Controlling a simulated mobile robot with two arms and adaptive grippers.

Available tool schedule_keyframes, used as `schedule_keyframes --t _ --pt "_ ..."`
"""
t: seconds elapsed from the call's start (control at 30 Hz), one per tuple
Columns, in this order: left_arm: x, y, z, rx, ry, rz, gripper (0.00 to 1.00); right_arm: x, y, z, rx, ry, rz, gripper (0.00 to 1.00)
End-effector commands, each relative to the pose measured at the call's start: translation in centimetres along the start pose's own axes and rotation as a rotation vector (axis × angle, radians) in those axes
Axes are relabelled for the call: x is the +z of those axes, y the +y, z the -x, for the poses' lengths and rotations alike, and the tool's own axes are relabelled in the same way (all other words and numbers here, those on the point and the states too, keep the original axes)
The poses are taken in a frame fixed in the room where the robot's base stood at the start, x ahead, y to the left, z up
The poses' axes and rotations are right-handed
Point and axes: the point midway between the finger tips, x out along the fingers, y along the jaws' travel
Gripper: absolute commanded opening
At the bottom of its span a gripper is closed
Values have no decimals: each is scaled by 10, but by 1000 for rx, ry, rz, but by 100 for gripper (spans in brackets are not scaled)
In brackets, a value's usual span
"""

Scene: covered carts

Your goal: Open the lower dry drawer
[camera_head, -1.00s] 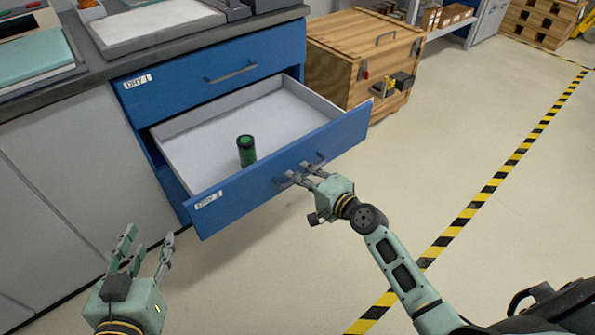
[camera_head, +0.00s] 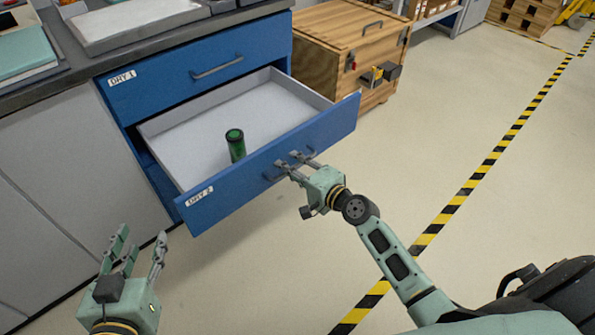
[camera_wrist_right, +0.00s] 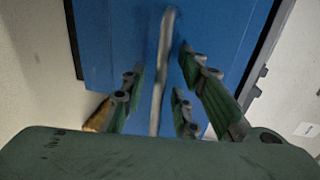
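The lower dry drawer (camera_head: 215,203), labelled DRY 2, is blue with a pale interior. It stands well out of the cabinet below the shut upper drawer (camera_head: 150,88), labelled DRY 1. A dark green cylinder (camera_head: 236,148) stands upright inside the lower drawer. My right gripper (camera_head: 289,162) is at the lower drawer's front, its fingers on both sides of the bar handle (camera_wrist_right: 161,75). In the right wrist view gaps show between fingers and handle, so it looks open around it. My left gripper (camera_head: 138,245) is open and empty, low at the left, apart from the drawer.
A wooden crate (camera_head: 325,50) stands right of the cabinet, behind the drawer's right end. Grey cabinet doors (camera_head: 75,170) are at the left. Clear floor (camera_head: 420,150) lies to the right, crossed by yellow-black tape (camera_head: 470,185). Trays sit on the dark countertop.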

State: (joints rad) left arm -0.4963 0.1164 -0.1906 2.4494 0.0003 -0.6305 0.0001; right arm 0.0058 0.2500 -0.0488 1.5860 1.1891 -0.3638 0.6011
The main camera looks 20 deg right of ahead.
Motion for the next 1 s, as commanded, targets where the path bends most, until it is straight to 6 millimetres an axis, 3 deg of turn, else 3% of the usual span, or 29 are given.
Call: schedule_keyframes --t 0.17,0.4,0.6,1.0 --pt "-1 0 0 -2 2 1 40 0 2 22 3 1 2 28" --pt "-2 -1 -1 -3 3 2 40 0 2 74 5 -1 2 28" --pt "-2 -1 -1 -3 3 2 40 0 2 106 4 -1 1 28" --pt "-2 -1 -1 -3 3 2 40 0 1 119 2 0 0 28"
